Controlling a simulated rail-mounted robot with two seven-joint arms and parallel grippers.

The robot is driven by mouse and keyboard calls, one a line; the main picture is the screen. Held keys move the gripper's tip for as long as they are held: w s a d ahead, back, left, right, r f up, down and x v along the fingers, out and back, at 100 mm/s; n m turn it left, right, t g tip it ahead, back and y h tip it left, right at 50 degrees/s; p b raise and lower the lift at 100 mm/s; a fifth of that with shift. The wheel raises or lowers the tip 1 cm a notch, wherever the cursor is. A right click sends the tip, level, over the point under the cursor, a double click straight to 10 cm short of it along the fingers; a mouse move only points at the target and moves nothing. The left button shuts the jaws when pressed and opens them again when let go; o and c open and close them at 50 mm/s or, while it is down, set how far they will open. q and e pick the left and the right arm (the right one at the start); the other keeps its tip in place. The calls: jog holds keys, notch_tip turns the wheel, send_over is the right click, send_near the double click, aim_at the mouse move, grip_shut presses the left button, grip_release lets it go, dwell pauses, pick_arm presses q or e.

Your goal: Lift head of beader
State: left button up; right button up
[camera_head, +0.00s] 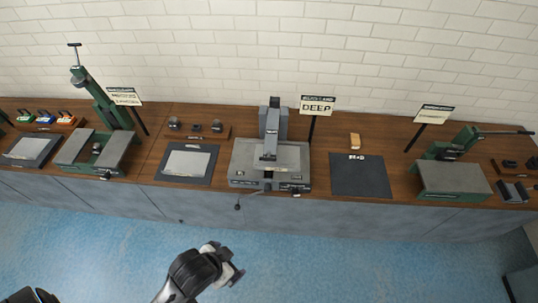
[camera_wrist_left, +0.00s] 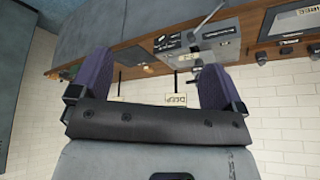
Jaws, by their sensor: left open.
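A grey bench machine (camera_head: 275,160) stands in the middle of the bench, in front of a sign reading DEEP. It has a grey flat bed, an upright column and an arm-like head (camera_head: 267,162) low over the bed. No readable label shows whether it is the beader. It also shows upside down in the left wrist view (camera_wrist_left: 172,41). My left gripper (camera_head: 230,263) is over the blue floor in front of the bench, apart from the machine. In the left wrist view its two purple fingers (camera_wrist_left: 155,66) are spread, with nothing between them. My right gripper is not seen.
Green machines stand at the left (camera_head: 107,115) and right (camera_head: 453,175), with long handles. A dark mat with paper (camera_head: 187,163) and a dark mat (camera_head: 360,176) flank the grey machine. Sign posts stand behind. The blue floor (camera_head: 330,265) is clear.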

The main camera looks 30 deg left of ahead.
pick_arm(q)
jog(key=shift+o, duration=0.3)
jog(key=w+f+t+b, duration=0.2)
jog(key=w+f+b, duration=0.4)
jog(key=w+b, duration=0.4)
jog(key=shift+w+f+t+b, duration=0.25)
jog(key=shift+f+t+b, duration=0.15)
jog(key=shift+b, duration=0.05)
jog(key=m+t+y+b, duration=0.85)
jog(key=m+b, duration=0.35)
jog(key=m, duration=1.6)
send_near(268, 160)
jog(key=shift+g+y, duration=0.25)
jog(key=b+x, duration=0.2)
jog(key=x, duration=0.9)
jog(key=shift+w+r, duration=0.1)
jog(key=shift+w, duration=0.25)
jog(key=shift+w+a, duration=0.2)
jog(key=shift+w, duration=0.2)
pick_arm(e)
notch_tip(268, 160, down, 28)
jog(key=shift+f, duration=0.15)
